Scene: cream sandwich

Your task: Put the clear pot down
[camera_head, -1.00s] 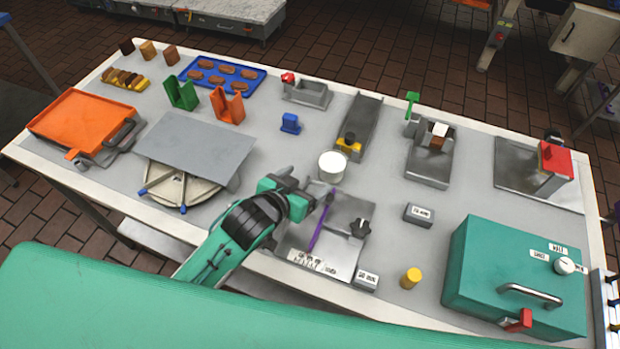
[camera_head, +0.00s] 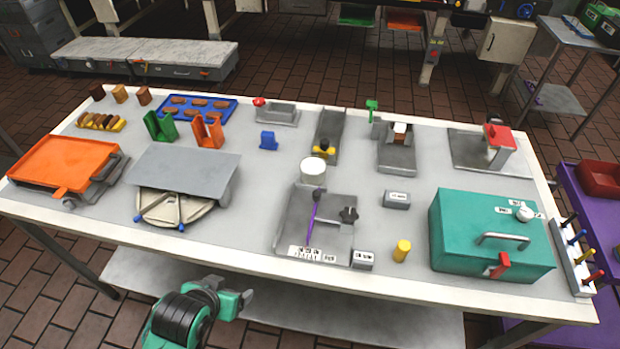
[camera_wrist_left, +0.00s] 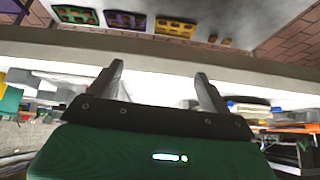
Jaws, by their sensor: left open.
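A whitish, round pot (camera_head: 313,171), probably the clear pot, stands upright at the back edge of a grey metal plate (camera_head: 283,232). I cannot tell whether it rests on the plate or just behind it. A purple lever (camera_head: 312,218) lies across the plate in front of the pot. My left gripper (camera_head: 240,300) is off the front edge of the table, well away from the pot and touching nothing I can see. In the left wrist view its two fingers (camera_wrist_left: 160,85) are apart with nothing between them. My right gripper is not in view.
The long grey table (camera_head: 400,280) also carries a teal box (camera_head: 465,240), a yellow cylinder (camera_head: 402,251), an orange tray (camera_head: 65,160) and a grey sheet (camera_head: 185,168) over a round base. A purple table (camera_head: 590,215) stands at the right.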

